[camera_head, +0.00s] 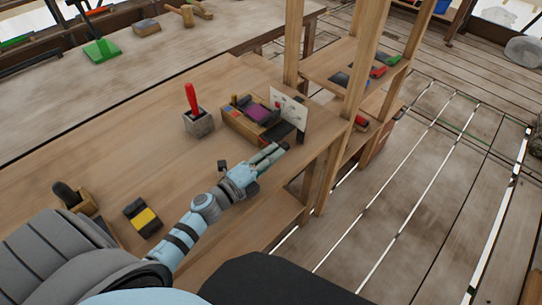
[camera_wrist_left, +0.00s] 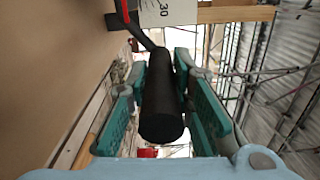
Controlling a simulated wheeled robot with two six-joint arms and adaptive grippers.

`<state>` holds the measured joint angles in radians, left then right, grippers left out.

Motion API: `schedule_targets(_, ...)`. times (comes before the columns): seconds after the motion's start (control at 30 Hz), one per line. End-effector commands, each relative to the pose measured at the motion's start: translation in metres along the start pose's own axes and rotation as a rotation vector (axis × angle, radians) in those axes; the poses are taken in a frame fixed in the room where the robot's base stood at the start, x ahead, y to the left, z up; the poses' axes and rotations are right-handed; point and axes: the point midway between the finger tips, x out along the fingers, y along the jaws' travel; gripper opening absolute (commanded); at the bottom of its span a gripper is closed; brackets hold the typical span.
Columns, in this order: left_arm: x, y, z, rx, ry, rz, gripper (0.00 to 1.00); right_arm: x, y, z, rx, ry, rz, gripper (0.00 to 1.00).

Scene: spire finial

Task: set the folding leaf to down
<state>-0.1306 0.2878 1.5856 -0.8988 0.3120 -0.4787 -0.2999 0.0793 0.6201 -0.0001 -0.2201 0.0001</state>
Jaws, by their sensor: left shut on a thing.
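My left gripper (camera_head: 276,152) is over the front edge of the wooden bench (camera_head: 140,105), near its right end. In the left wrist view its teal fingers are shut on a black cylindrical handle (camera_wrist_left: 160,100). A thin dark arm with a red part runs from the handle's far end toward the top left. A white card (camera_head: 289,108) with small marks stands upright just beyond the gripper, beside a dark plate (camera_head: 283,131). I cannot clearly make out the folding leaf or its angle. My right gripper is not in view.
A wooden box (camera_head: 245,123) with purple and dark items and a grey block (camera_head: 198,122) with a red handle stand behind the gripper. A black-and-yellow block (camera_head: 142,217) lies at left. Wooden posts (camera_head: 345,110) rise at right. Open decking lies beyond.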

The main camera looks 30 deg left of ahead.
Motion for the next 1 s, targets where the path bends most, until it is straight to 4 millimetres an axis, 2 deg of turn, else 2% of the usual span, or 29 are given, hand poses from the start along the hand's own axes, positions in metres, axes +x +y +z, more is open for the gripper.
schedule_targets(0.23,-0.002,0.004,-0.002,-0.002,0.003,0.008,0.0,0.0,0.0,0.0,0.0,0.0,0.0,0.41)
schedule_targets(0.27,-0.002,0.004,-0.002,-0.002,0.003,0.008,0.25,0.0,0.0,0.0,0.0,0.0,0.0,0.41)
schedule_targets(0.37,-0.002,0.004,-0.002,-0.002,0.003,0.008,0.41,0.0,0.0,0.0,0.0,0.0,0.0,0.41)
schedule_targets(0.67,-0.002,0.003,0.0,-0.002,0.0,0.005,0.41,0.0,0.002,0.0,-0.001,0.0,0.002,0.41)
schedule_targets(0.77,-0.01,0.003,0.0,-0.001,0.0,0.005,0.41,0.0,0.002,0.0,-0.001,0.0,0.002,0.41)
schedule_targets(0.87,-0.03,0.003,-0.001,-0.001,0.002,0.008,0.41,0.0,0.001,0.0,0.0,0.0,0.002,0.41)
schedule_targets(1.0,-0.07,0.003,-0.002,-0.001,0.004,0.01,0.41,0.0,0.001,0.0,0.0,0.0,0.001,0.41)
